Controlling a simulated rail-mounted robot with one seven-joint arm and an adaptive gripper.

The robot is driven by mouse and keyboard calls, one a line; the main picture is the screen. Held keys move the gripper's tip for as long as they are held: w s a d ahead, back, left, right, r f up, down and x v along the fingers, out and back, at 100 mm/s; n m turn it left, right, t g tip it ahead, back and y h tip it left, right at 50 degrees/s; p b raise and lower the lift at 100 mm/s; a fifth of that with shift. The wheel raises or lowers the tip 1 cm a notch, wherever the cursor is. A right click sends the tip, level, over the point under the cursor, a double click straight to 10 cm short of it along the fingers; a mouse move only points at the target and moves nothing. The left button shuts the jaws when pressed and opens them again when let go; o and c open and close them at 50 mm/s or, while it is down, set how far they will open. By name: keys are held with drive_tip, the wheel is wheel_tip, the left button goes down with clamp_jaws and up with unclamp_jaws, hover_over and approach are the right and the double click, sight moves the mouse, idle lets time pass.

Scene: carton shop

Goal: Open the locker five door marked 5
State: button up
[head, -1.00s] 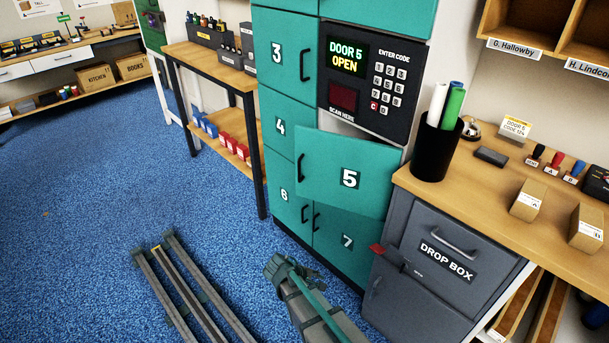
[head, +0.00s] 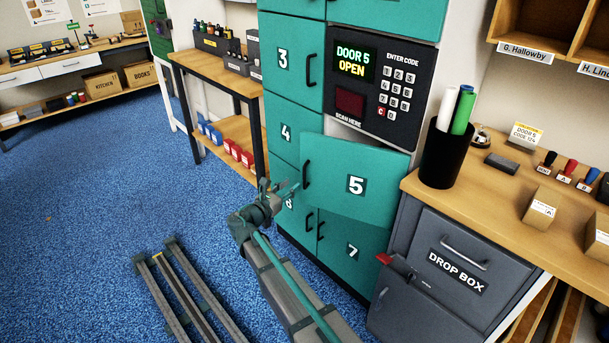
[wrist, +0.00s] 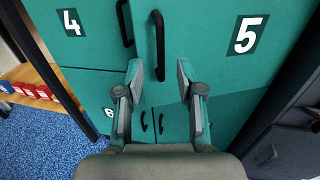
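The teal locker door marked 5 (head: 385,175) stands slightly ajar, its left edge out from the locker front. It fills the right of the wrist view (wrist: 215,75). Its black vertical handle (head: 307,174) is near its left edge. My gripper (head: 281,187) is just left of and below this handle in the head view. In the wrist view my gripper (wrist: 158,70) is open and empty, with the handle (wrist: 157,45) ahead between the lines of the two fingers. I cannot tell whether the fingertips touch the door. The locker's screen (head: 355,61) reads "DOOR 5 OPEN".
Door 4 (head: 286,133), door 7 (head: 352,252) and the partly covered door 6 look shut. A grey drop box (head: 458,270) stands at the right below a wooden counter (head: 470,205). A shelf table (head: 215,68) is at the left.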

sight(304, 186)
drive_tip(key=x, duration=0.8)
drive_tip(key=shift+w+d, duration=0.15)
drive_tip(key=shift+w, duration=0.05)
clamp_jaws()
